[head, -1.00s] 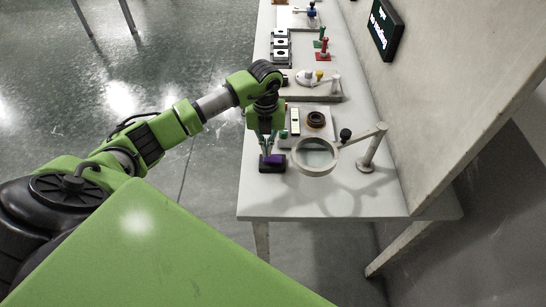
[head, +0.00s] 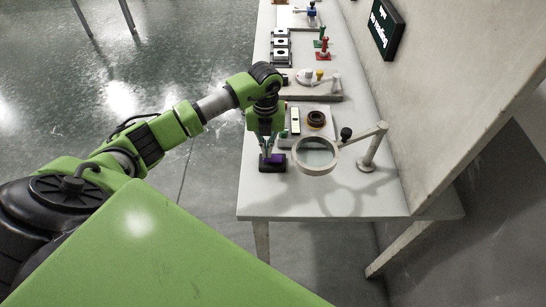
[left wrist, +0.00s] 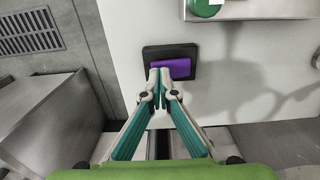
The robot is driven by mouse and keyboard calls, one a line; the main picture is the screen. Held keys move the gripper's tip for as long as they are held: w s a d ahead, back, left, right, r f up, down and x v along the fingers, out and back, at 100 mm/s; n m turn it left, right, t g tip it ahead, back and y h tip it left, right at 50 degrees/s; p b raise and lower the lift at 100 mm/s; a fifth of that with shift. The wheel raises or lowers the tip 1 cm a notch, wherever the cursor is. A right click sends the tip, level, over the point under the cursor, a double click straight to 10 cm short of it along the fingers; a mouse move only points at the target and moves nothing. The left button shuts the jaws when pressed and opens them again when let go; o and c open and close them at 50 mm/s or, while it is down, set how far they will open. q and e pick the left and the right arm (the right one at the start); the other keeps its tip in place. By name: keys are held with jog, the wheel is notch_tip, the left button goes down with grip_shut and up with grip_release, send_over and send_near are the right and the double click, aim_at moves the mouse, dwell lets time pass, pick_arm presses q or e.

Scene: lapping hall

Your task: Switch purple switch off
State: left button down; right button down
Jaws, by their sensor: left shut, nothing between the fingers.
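The purple switch (head: 277,159) sits in a black base near the front left edge of the white table (head: 300,206). In the left wrist view the purple switch (left wrist: 172,68) shows as a purple rocker in a dark square frame (left wrist: 188,53). My left gripper (head: 266,156) is shut and empty, pointing down at the switch. In the left wrist view its fingertips (left wrist: 159,72) are at the near left part of the purple rocker. They look very close to it or touching; I cannot tell which. The fingers hide part of the switch. My right gripper is not in view.
A magnifier on a jointed stand (head: 315,156) stands just right of the switch. Behind it lie a plate with a dark ring (head: 316,118) and other fixtures. A wall with a black sign (head: 385,28) borders the table's right side.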

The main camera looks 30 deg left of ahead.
pick_arm(q)
jog(key=shift+f+b, duration=0.45)
jog(key=shift+f, duration=0.25)
jog(key=shift+r, duration=0.15)
jog(key=shift+r+p, duration=2.55)
jog(key=shift+r, duration=0.9)
